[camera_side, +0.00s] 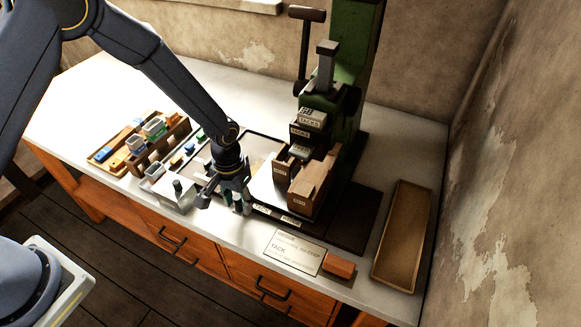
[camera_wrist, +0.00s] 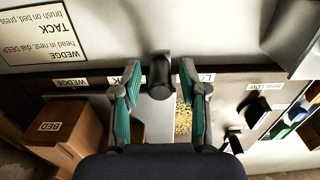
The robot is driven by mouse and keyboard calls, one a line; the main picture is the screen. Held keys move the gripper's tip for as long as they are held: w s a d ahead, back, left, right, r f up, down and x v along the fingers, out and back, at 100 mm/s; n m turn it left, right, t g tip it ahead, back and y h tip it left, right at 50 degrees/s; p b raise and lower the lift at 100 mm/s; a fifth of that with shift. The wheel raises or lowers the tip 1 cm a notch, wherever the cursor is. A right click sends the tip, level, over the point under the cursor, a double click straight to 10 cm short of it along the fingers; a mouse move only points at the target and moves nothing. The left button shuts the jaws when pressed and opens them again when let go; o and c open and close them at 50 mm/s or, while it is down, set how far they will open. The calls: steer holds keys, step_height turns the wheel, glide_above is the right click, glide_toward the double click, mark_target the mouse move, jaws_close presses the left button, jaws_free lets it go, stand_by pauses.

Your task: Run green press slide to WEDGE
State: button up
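The green press (camera_side: 352,70) stands at the back of the bench. Along its front edge are small labels; WEDGE (camera_wrist: 69,83) reads clearly in the wrist view, left of two partly hidden labels. A dark round knob (camera_wrist: 160,77) sits at that edge, between the two partly hidden labels and right of WEDGE, in front of a grey metal strip (camera_wrist: 154,118). My gripper (camera_wrist: 160,95) is open, with a teal-padded finger on each side of the knob and gaps visible. In the side view my gripper (camera_side: 236,200) is low at the press's front left, and hides the knob.
A wooden block marked BED (camera_side: 310,190) stands on the press's right part. A printed card (camera_side: 294,252) and an orange block (camera_side: 338,265) lie in front. A brown tray (camera_side: 417,233) is at right. A silver box with a black knob (camera_side: 178,186) stands close left of my gripper.

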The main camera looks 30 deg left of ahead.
steer(key=c, duration=0.7)
steer(key=shift+d, duration=4.05)
steer(key=o, duration=1.5)
step_height(320, 180, up, 8)
